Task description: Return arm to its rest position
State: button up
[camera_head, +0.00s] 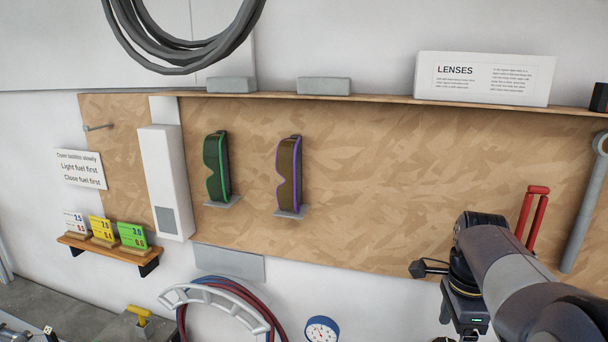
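My arm (510,275) reaches in from the lower right corner, in front of the wood-chip board. Its dark end part (465,305), with a small green light, hangs down towards the bottom edge of the view. No fingertips can be made out there, so I cannot tell whether my gripper is open or shut. I see nothing held.
The wood-chip board (380,180) bears green (217,168) and brown-purple (289,175) lens pieces on small ledges. A red-handled tool (535,215) and grey wrench (585,205) hang near my arm. A hose rack (225,300) and gauge (321,329) are below.

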notch_tip(320, 180, up, 7)
notch_tip(320, 180, down, 10)
jog(key=shift+r+p, duration=0.1)
jog(key=shift+p, duration=0.3)
jog(key=shift+f+n, duration=0.25)
jog(key=shift+n, duration=0.05)
jog(key=n, duration=0.5)
jog(key=shift+b, duration=0.4)
jog(key=n+b, duration=0.1)
jog(key=n, duration=0.5)
jog(key=shift+n, duration=0.3)
jog(key=n+b, duration=0.1)
jog(key=n, duration=0.5)
jog(key=n+b, duration=0.1)
jog(key=n, duration=0.3)
jog(key=shift+r+n, duration=0.1)
jog(key=shift+n, duration=0.3)
jog(key=shift+s+a, duration=0.1)
